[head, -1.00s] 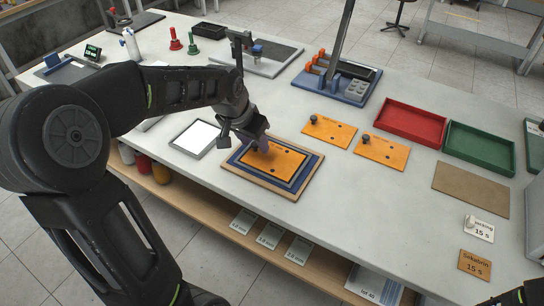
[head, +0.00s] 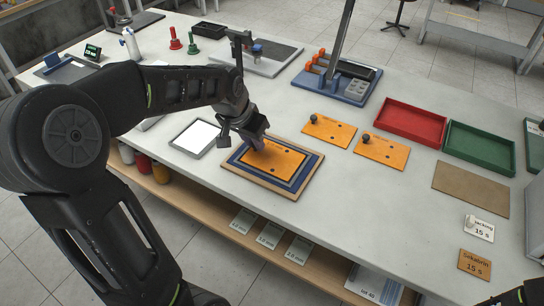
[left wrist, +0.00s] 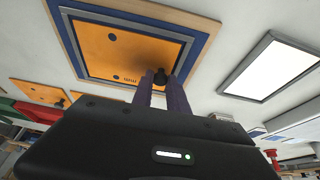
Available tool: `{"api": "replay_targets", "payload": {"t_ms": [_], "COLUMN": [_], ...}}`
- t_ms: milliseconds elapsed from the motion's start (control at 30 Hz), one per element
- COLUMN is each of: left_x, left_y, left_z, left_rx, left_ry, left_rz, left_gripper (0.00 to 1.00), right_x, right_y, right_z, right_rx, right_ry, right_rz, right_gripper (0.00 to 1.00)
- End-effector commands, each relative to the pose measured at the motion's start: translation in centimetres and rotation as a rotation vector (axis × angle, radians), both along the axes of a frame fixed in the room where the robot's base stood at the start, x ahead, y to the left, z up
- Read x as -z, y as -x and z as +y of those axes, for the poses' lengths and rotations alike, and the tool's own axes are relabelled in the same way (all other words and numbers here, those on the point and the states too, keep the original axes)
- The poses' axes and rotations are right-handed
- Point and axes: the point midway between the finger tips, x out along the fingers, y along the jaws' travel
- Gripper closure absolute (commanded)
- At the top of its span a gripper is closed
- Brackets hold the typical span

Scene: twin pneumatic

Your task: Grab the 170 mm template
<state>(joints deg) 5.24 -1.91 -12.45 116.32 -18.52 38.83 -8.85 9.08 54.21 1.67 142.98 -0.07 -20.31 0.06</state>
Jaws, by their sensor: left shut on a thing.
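An orange template (head: 281,163) with dark holes lies in a blue-and-grey nest on a wooden board (head: 296,198). It also shows in the left wrist view (left wrist: 108,50), where its printed label is too small to read. My left gripper (head: 259,146) is over the template's left end, its purple fingers pointing down. In the left wrist view the fingers (left wrist: 161,80) are closed around the template's dark knob (left wrist: 160,76). The template looks flat in the nest. Two other orange templates with knobs, the farther one (head: 329,131) and the nearer one (head: 381,151), lie to the right.
A white-faced panel (head: 197,138) lies left of the board. A red tray (head: 410,122), a green tray (head: 480,148) and a brown mat (head: 470,190) are on the right. A blue fixture (head: 345,88) with a tall post stands behind. The table front right of the board is clear.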

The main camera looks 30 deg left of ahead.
Motion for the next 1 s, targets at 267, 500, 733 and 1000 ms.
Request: {"api": "replay_targets", "payload": {"t_ms": [267, 500, 733, 1000], "left_x": [0.0, -0.7, -4.2, -9.0], "left_y": [0.0, -0.1, -0.1, -0.1], "left_z": [0.0, 0.0, 0.0, 0.0], "left_rx": [0.000, 0.000, 0.000, 0.001], "left_ry": [0.000, -0.001, -0.001, -0.001], "left_rz": [0.000, -0.004, -0.006, -0.003], "left_gripper": [1.00, 1.00, 1.00, 1.00], "right_x": [0.0, 0.1, 0.3, 0.5], "right_y": [0.0, 0.0, 0.0, 0.0], "right_z": [0.0, 0.0, 0.0, 0.0], "right_rx": [0.000, 0.000, 0.000, 0.000], "right_ry": [0.000, 0.000, 0.000, 0.000], "right_rz": [0.000, 0.000, 0.000, 0.000], "right_gripper": [0.00, 0.00, 0.00, 0.00]}}
